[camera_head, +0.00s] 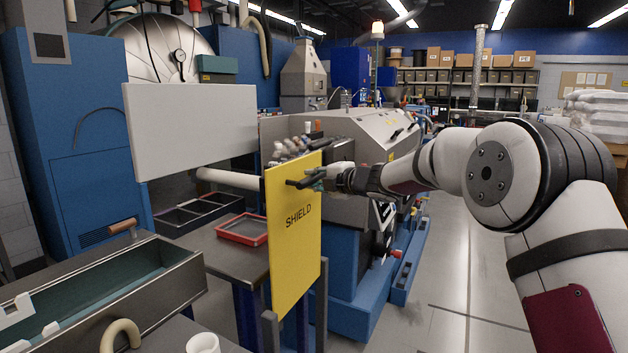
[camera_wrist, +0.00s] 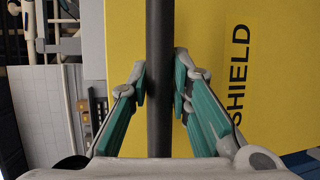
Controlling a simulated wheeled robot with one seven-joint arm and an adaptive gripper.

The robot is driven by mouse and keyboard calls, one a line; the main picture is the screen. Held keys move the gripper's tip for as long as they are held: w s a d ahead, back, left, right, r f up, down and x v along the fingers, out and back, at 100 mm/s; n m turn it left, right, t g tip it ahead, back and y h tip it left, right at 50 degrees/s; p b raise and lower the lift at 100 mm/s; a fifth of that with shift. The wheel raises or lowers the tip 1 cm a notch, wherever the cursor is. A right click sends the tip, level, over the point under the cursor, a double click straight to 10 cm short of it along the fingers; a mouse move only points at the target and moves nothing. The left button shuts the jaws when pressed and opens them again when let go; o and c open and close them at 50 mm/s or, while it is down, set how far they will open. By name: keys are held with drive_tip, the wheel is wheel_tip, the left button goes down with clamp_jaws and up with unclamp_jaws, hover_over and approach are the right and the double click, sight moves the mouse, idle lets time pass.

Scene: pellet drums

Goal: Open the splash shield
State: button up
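The splash shield is a yellow upright panel marked SHIELD (camera_head: 293,240), in the middle of the head view. It fills much of the wrist view (camera_wrist: 215,40), its lettering turned sideways. A dark bar, seemingly its handle (camera_wrist: 160,40), runs down the middle of the wrist view in front of the yellow face. My gripper (camera_wrist: 161,82) has one teal-and-grey finger on each side of this bar, and both pads appear to press on it. In the head view my gripper (camera_head: 316,180) is at the panel's upper right part; contact is too small to judge there.
A grey machine on a blue base (camera_head: 350,270) stands behind the shield. A blank light panel (camera_head: 190,128) hangs to the left. A red-rimmed tray (camera_head: 243,229) sits on the table, with a long open trough (camera_head: 100,290) at front left. The floor at right is clear.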

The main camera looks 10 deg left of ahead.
drive_tip(key=o, duration=0.5)
drive_tip(key=shift+c, duration=0.2)
drive_tip(key=v, duration=1.2)
drive_tip(key=shift+r, duration=0.1)
